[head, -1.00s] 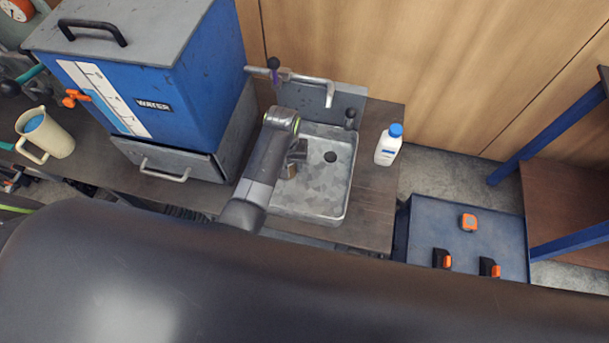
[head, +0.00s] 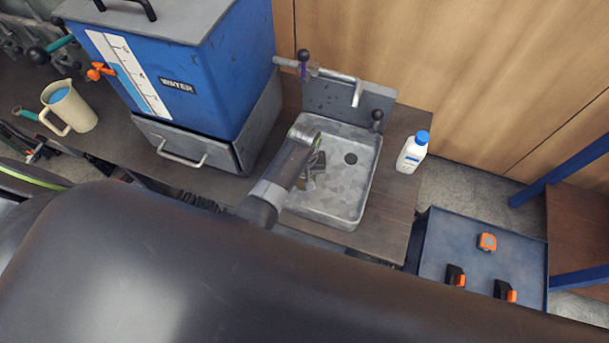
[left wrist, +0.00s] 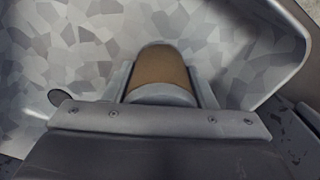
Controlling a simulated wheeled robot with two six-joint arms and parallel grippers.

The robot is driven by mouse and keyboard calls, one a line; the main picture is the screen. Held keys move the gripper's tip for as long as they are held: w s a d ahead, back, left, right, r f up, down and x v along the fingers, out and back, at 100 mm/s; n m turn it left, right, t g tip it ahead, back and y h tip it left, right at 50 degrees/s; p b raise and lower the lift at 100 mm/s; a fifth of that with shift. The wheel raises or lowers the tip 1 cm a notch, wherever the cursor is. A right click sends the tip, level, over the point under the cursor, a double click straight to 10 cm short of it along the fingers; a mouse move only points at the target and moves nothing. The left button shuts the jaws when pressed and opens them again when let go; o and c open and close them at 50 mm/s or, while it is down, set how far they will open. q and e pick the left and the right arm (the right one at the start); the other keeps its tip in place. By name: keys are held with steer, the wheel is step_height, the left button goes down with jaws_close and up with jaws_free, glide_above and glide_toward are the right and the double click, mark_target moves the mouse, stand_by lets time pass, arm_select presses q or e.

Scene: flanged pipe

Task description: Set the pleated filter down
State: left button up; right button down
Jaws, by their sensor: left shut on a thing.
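The pleated filter (left wrist: 160,72) shows in the left wrist view as a brown rounded piece with a grey end, between the fingers. My left gripper (left wrist: 163,88) is shut on it. In the head view, my left gripper (head: 313,172) is over the left part of the grey metal sink (head: 340,213), its wrist hiding most of the filter. I cannot tell whether the filter touches the sink floor. The sink's patchy grey floor also shows behind the filter in the left wrist view. My right gripper is not in view.
A tap (head: 340,76) stands at the sink's back edge. A white bottle with a blue cap (head: 412,155) is to the right. A blue water tank (head: 215,85) and a cream jug (head: 72,108) are left. A blue cart top (head: 460,240) holds several orange-marked items.

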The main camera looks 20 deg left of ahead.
arm_select(q)
steer(key=shift+f, duration=0.2)
steer(key=shift+f, duration=0.1)
steer(key=o, duration=1)
step_height(320, 180, up, 12)
steer(key=shift+r+p, duration=0.2)
steer(key=shift+p, duration=0.5)
